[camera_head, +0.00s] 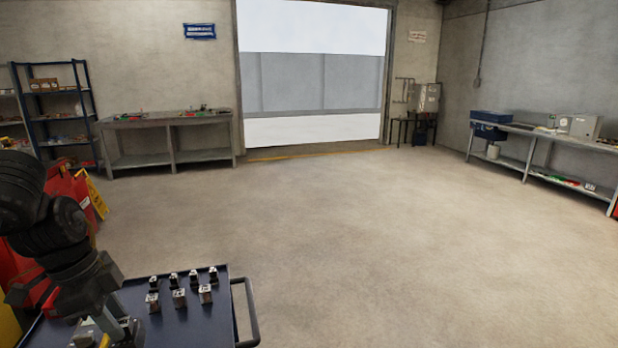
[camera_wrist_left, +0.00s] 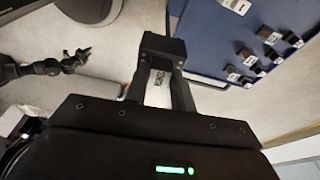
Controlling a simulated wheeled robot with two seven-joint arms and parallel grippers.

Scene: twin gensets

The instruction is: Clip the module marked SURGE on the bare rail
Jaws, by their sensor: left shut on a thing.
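My left gripper (camera_head: 112,338) is low at the left of the head view, above the left part of the blue cart top. In the left wrist view, my left gripper (camera_wrist_left: 160,85) is shut on a pale module (camera_wrist_left: 157,92). Dark lettering shows on the module but is too small to read. No bare rail can be made out. My right gripper (camera_wrist_left: 77,57) shows small at the left of the wrist view, away from the cart, its fingers apart and empty.
Several small dark-and-pale modules (camera_head: 179,298) stand in two rows on the dark blue cart top (camera_head: 215,325), right of my left gripper. The cart has a handle (camera_head: 248,310). A yellow sign (camera_head: 97,197) and red equipment stand left. Open floor lies beyond; benches line the walls.

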